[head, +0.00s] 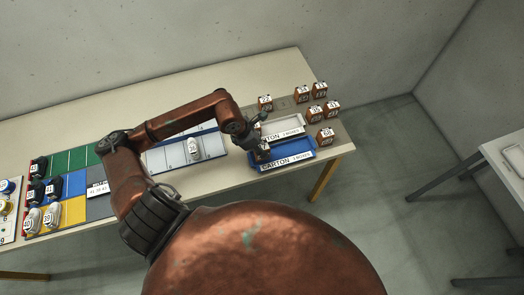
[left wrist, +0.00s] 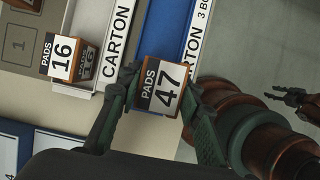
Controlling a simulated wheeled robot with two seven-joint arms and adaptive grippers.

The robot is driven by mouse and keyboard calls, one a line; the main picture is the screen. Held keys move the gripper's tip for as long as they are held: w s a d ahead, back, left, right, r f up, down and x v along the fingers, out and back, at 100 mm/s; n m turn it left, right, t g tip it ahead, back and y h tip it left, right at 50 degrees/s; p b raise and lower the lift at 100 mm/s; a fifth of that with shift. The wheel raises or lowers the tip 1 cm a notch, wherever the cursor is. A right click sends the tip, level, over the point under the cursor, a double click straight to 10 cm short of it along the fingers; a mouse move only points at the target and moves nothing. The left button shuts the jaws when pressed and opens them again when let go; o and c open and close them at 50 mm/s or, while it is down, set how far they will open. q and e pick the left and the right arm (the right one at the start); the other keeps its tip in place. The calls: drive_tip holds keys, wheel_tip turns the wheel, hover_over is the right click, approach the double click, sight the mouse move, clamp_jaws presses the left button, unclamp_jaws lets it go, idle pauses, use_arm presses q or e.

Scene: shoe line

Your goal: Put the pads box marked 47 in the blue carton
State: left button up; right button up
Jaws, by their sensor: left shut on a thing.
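The pads box marked 47 (left wrist: 160,86) is brown with a white label and sits between the fingers of my left gripper (left wrist: 158,100). The gripper is shut on it. In the head view my left gripper (head: 258,143) is over the left end of the blue carton (head: 290,153), and the arm hides part of that end. In the left wrist view the blue carton (left wrist: 165,28) lies beneath the box; whether the box touches it I cannot tell. A dark gripper, seemingly my right one (left wrist: 290,97), shows at the right edge; its jaw state is unclear.
A pale carton (head: 283,126) lies directly behind the blue one. A pads box marked 16 (left wrist: 72,60) is at its left end. Several brown boxes (head: 317,113) stand at the right on the grey mat.

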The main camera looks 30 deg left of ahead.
use_arm(q)
drive_tip(key=shift+w+f, duration=0.25)
drive_tip(key=shift+f, duration=0.05)
drive_tip(key=shift+w+a+f, duration=0.1)
drive_tip(key=shift+f, duration=1.5)
drive_tip(key=o, duration=1.2)
drive_tip(key=shift+f, duration=0.1)
drive_tip(key=v, duration=1.2)
